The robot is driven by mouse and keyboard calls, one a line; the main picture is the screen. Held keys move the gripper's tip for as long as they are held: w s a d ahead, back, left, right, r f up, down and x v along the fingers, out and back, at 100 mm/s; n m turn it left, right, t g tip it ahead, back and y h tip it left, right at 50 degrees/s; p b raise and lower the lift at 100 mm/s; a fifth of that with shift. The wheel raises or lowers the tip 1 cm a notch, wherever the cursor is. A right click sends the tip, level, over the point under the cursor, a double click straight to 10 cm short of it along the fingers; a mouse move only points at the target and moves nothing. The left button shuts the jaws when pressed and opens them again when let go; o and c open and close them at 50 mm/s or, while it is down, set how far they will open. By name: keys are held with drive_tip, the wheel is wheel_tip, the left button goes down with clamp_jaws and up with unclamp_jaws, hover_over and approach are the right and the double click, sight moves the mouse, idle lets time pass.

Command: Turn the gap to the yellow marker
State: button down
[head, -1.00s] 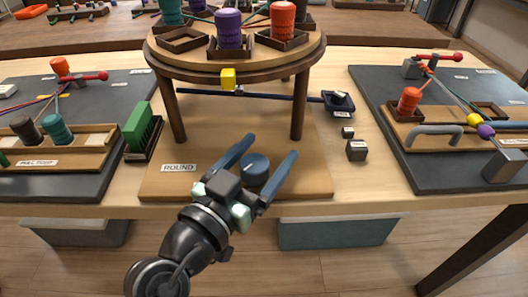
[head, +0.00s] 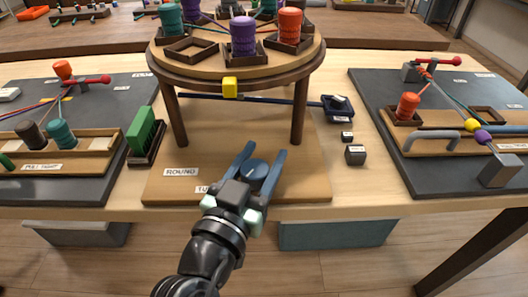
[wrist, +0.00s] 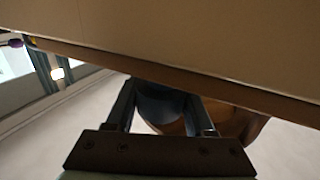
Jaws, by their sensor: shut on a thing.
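The round braiding disk (head: 170,62) stands on legs over a wooden base. Its gap, an empty square holder (head: 190,50), is at the front left of the disk, left of the yellow marker (head: 230,88) on the fixed rim. A purple spool (head: 243,35) sits in a holder at the front, slightly right of the marker. An orange spool (head: 290,25) is at the right and a teal spool (head: 172,20) at the left. My gripper (head: 264,151) is shut on the blue knob (head: 256,169) on the base; the knob (wrist: 160,104) shows between the fingers in the wrist view.
A green comb-like block (head: 142,130) stands left of the base. A small dark tray (head: 338,112) and dark cubes (head: 355,154) lie to the right. Dark boards with spools and cords flank both sides. Grey bins (head: 340,233) are under the table.

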drive_tip(key=shift+a+r+n+t+y+p, duration=0.15)
drive_tip(key=shift+n+t+y+p, duration=0.15)
drive_tip(key=shift+n+y+p, duration=0.8)
drive_tip(key=shift+a+r+n+t+y+p, duration=0.15)
drive_tip(key=shift+n+t+y+p, duration=0.2)
drive_tip(key=shift+y+p, duration=1.35)
drive_tip(key=n+y+p, duration=0.1)
drive_tip(key=p, duration=0.3)
drive_tip(key=n+y+p, duration=0.1)
drive_tip(key=p, duration=0.3)
drive_tip(key=shift+a+n+y+p, duration=0.25)
drive_tip(key=shift+a+y+p, duration=0.1)
drive_tip(key=shift+a+y, duration=0.05)
drive_tip(key=shift+a+f+n+y+p, duration=0.15)
drive_tip(key=shift+n+y+p, duration=0.35)
drive_tip(key=shift+p, duration=0.65)
drive_tip(key=shift+d+f+n+y+p, duration=0.1)
drive_tip(key=shift+f+n+y+p, duration=0.15)
drive_tip(key=shift+y+p, duration=0.7)
drive_tip(key=shift+h, duration=0.25)
drive_tip(key=shift+c, duration=1.3)
unclamp_jaws()
drive_tip(key=v, duration=1.3)
drive_tip(key=shift+r, duration=0.25)
drive_tip(key=shift+w, duration=0.1)
